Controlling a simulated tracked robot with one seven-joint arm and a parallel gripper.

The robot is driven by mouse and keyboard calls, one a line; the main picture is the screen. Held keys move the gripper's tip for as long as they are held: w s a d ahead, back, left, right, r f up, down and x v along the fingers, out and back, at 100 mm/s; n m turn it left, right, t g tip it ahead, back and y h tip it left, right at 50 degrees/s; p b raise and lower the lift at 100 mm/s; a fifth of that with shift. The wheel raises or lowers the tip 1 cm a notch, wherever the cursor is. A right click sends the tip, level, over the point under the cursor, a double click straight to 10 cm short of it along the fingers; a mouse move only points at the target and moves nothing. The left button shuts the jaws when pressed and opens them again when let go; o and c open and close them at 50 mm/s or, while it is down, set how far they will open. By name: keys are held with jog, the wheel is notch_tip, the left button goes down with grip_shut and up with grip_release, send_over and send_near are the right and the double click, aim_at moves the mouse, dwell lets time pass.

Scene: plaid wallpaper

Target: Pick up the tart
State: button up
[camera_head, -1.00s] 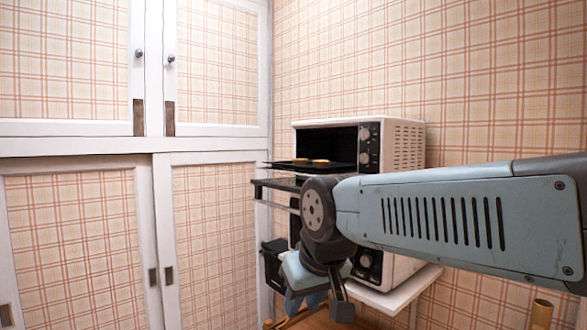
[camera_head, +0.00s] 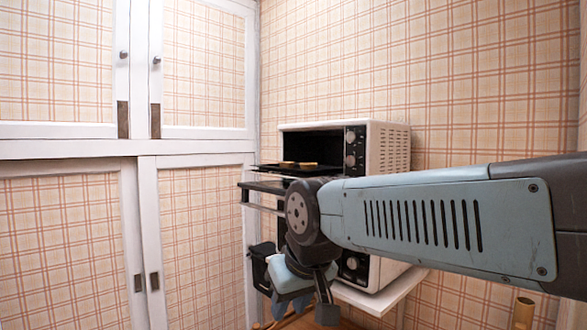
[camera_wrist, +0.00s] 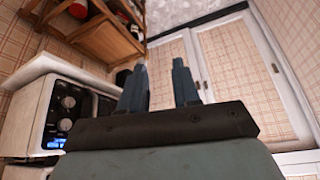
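Two small golden-brown pastries, which look like tarts, lie on a dark tray (camera_head: 268,168) in the open upper oven. One tart (camera_head: 287,164) is on the left and the other tart (camera_head: 308,165) is just right of it. My gripper (camera_head: 303,306) hangs below and in front of the oven, well under the tray. The wrist view shows its two fingers apart with nothing between them (camera_wrist: 160,84). The tarts do not show in the wrist view.
Two white ovens are stacked; the upper oven (camera_head: 393,150) sits above the lower oven (camera_head: 388,275) on a white shelf (camera_head: 375,300). The upper oven's door (camera_head: 262,188) is lowered. White-framed cabinets (camera_head: 203,150) stand left. A wooden shelf unit (camera_wrist: 103,36) shows in the wrist view.

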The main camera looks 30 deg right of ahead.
jog(key=shift+o, duration=0.8)
jog(key=o, duration=0.9)
jog(key=w+d+r+m+h, duration=0.4)
jog(key=w+d+r, duration=0.4)
jog(key=w+r, duration=0.2)
jog(key=shift+w+r+m+t+h, duration=0.2)
jog(key=shift+w+m+t+h, duration=0.2)
jog(key=shift+w+h, duration=0.4)
jog(key=m+t+h, duration=0.2)
jog(key=m+h, duration=0.4)
send_near(308, 167)
jog(key=a+r, duration=0.2)
jog(key=a, duration=0.1)
jog(key=shift+t, duration=0.3)
jog(key=x, duration=0.8)
jog(key=shift+s+d+f, duration=0.1)
jog(key=shift+s+d, duration=0.05)
jog(key=shift+d, duration=0.15)
jog(key=shift+s+x, duration=0.25)
jog(key=shift+x, duration=2.3)
